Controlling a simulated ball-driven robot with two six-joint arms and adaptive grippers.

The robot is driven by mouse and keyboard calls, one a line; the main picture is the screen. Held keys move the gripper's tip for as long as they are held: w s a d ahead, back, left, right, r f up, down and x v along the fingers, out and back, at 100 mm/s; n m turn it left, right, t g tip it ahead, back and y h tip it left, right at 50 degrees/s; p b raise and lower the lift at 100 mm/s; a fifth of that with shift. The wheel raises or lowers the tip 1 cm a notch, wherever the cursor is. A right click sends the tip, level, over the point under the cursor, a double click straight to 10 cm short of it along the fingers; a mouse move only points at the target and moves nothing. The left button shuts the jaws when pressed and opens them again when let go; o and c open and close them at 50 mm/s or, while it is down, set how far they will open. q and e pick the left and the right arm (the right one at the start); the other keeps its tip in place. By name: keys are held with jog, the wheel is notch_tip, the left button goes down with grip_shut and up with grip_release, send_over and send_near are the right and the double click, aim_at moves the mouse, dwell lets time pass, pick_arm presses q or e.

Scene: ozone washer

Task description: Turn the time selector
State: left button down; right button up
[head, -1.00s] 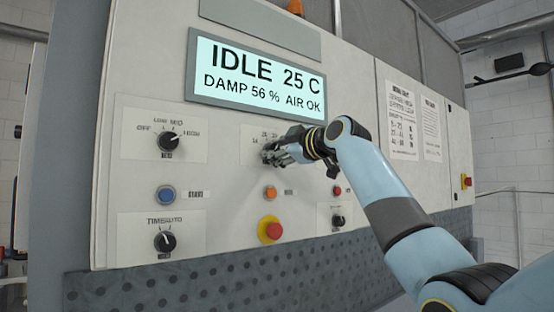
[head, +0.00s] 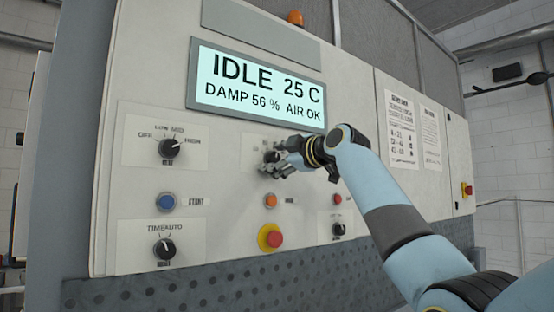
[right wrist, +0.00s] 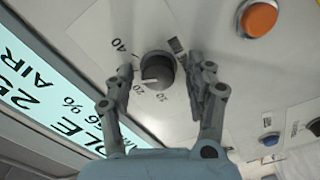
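The time selector is a dark round knob (right wrist: 157,70) with a pale pointer line, on a scale with numbers such as 20, 30 and 40. In the head view this knob (head: 271,156) sits below the display, partly hidden by my right gripper (head: 277,158). In the right wrist view the two fingers of my right gripper (right wrist: 160,76) stand on either side of the knob. A gap shows between each finger and the knob, so the gripper is open around it. My left gripper is not in view.
The display (head: 258,87) reads IDLE 25 C. An orange button (head: 270,201) and a red button on yellow (head: 271,238) sit below the selector. Another knob (head: 169,148) and a blue button (head: 167,202) are to the left. A perforated grey strip (head: 200,285) runs below.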

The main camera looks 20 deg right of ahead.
jog(key=shift+s, duration=0.1)
jog(key=v, duration=1.1)
jog(key=shift+s+d, duration=0.15)
jog(key=shift+s, duration=0.2)
jog(key=shift+f, duration=0.1)
